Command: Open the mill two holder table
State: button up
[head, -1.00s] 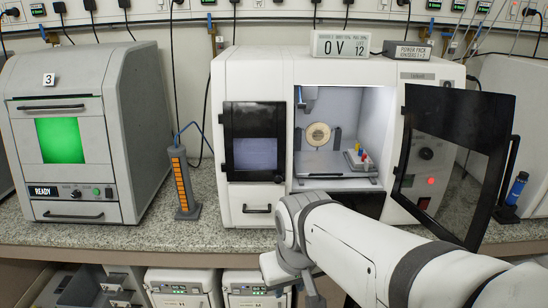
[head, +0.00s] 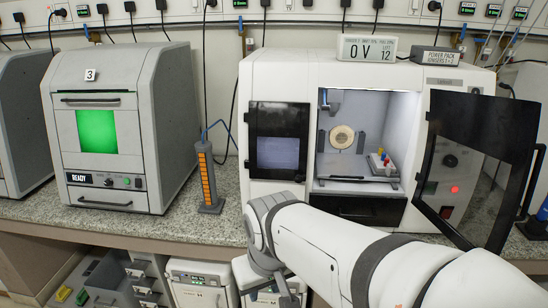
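A white milling machine (head: 262,206) stands on the bench; I cannot read a number on it that marks it as mill two. Its dark-framed glass door (head: 480,165) is swung open to the right. In the lit chamber, a grey holder table (head: 352,187) carries small red, yellow and blue pieces (head: 382,158) at its right. A round cream disc (head: 342,137) stands upright behind it. My gripper (head: 277,291) hangs low in front of the bench edge, below the machine and apart from it. It points down, and its fingers are too unclear to judge.
A grey machine marked 3 (head: 160,110), with a green window, stands at left. An orange-fronted column (head: 206,175) stands between the machines. Grey bins (head: 140,285) and white boxes (head: 197,290) sit under the bench. The open door juts out beside my arm.

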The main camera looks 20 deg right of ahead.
aim_at(354, 163)
jog(key=z, duration=0.05)
jog(key=i, duration=0.7)
jog(key=z, duration=0.95)
